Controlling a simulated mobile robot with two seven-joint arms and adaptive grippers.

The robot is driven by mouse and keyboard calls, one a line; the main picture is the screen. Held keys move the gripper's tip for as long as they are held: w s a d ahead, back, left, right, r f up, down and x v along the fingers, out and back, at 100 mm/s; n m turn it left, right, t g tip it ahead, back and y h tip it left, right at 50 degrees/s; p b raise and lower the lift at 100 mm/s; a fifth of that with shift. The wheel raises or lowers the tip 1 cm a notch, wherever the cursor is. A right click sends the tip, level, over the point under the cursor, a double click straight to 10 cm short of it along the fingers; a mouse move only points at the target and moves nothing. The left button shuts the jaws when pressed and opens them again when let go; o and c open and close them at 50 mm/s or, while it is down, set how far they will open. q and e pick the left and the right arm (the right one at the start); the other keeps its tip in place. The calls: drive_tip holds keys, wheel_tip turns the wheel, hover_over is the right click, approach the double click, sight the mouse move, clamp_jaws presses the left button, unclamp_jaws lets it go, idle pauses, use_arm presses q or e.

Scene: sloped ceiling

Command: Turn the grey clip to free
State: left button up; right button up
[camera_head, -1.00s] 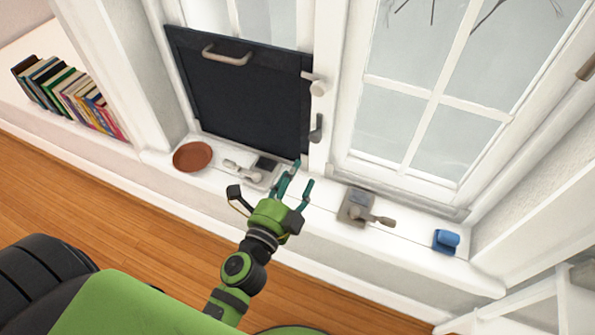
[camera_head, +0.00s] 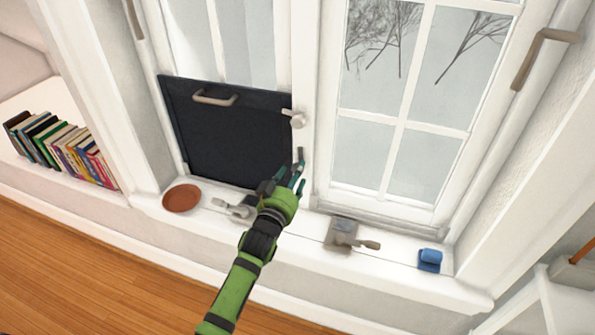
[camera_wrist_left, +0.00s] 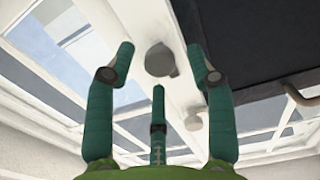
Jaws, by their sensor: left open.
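The grey clip (camera_head: 300,155) is on the white window post beside the lower right of a dark panel (camera_head: 230,130). In the left wrist view, the near rounded grey clip (camera_wrist_left: 160,62) shows end-on between the spread fingers. My left gripper (camera_head: 297,175) is open, just below the clip in the head view, and partly covers it there. I cannot tell whether a finger touches it. In the wrist view the open fingers (camera_wrist_left: 163,72) hold nothing. My right gripper is not in view.
A paler clip (camera_head: 295,118) sits higher on the same post. The sill holds a brown dish (camera_head: 181,198), a grey metal device (camera_head: 232,208), a grey latch block (camera_head: 341,234) and a blue item (camera_head: 430,259). Books (camera_head: 62,150) stand at the left.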

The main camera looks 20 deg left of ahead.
use_arm(q)
drive_tip(key=shift+w+d, duration=0.1)
drive_tip(key=shift+w, duration=1.35)
clamp_jaws()
unclamp_jaws()
drive_tip(key=s, duration=1.2)
drive_tip(key=shift+a, duration=0.25)
drive_tip(key=shift+c, duration=0.2)
